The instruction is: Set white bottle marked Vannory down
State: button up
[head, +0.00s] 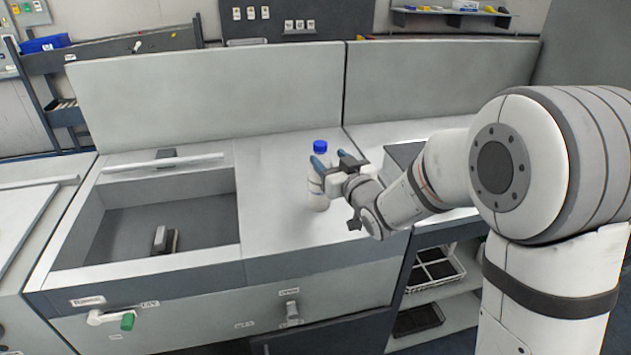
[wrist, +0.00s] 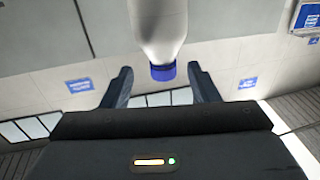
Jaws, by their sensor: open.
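The white bottle (head: 318,185) with a blue cap stands upright on the white countertop (head: 275,200), right of the recessed basin. Its marking cannot be read. My gripper (head: 322,164) is at the bottle's upper part, with the fingers on either side of it. In the wrist view the bottle (wrist: 158,28) appears upside down, blue cap toward the gripper. There my gripper's two dark fingers (wrist: 160,88) are spread apart, with gaps beside the cap. The bottle's base is partly visible in the head view.
A recessed basin (head: 100,256) with a small dark device (head: 164,240) in it lies to the left. A grey partition panel (head: 210,95) stands behind the counter. The counter between basin and bottle is clear. A shelf with a wire basket (head: 435,270) is below right.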

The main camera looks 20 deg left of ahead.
aim_at(321, 150)
jog(key=x, duration=0.2)
jog(key=r+p+x, duration=0.1)
jog(key=x, duration=0.1)
jog(key=shift+w+a, duration=0.15)
jog(key=shift+a, duration=0.3)
jog(key=shift+s, duration=0.25)
jog(key=shift+c, duration=0.4)
jog(key=shift+w+d, duration=0.1)
jog(key=shift+w, duration=0.15)
jog(key=c, duration=0.3)
grip_shut()
